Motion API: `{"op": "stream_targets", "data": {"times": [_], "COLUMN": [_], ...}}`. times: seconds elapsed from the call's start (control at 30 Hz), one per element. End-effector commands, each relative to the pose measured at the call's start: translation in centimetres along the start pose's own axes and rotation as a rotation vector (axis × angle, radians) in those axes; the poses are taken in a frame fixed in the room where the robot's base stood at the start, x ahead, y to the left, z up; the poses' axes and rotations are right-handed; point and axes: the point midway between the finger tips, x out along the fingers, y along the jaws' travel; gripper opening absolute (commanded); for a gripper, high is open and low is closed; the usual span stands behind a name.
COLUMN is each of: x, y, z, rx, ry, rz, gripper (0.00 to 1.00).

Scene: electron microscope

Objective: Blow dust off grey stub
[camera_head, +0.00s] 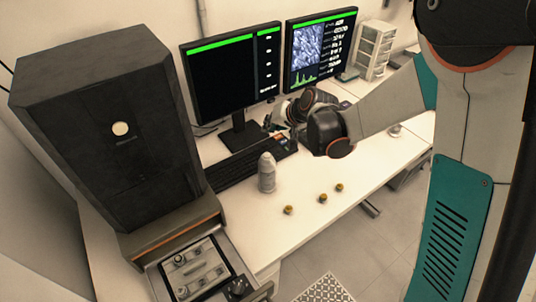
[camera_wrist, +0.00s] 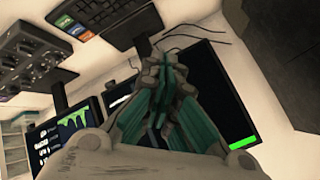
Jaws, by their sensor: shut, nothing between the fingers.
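My gripper (camera_wrist: 168,62) is shut with nothing between its fingers in the wrist view. In the head view the gripper (camera_head: 274,122) is above the desk, by the keyboard and in front of the monitors. A pale grey bottle-shaped thing (camera_head: 267,173), perhaps the blower, stands upright on the desk below the gripper and apart from it. Three small brass-coloured pieces (camera_head: 323,198) sit on the desk to its right. The open stage tray (camera_head: 215,286) of the black microscope holds small grey metal parts; I cannot tell which is the grey stub.
The tall black microscope (camera_head: 95,140) stands at the left. Two monitors (camera_head: 235,72) and a black keyboard (camera_head: 232,172) are at the back of the desk. A small drawer unit (camera_head: 375,50) stands at the far right. The front desk around the brass pieces is mostly clear.

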Motion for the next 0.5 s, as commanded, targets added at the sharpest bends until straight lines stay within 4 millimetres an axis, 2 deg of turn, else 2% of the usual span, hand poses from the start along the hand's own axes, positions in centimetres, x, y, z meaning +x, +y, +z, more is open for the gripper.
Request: {"op": "stream_targets", "data": {"times": [0.27,0.5], "x": [0.5,2.1], "y": [0.3,1.6], "z": [0.3,1.5], "rx": [0.0,0.0], "ry": [0.0,0.0], "rz": [0.0,0.0], "gripper": [0.0,0.0]}}
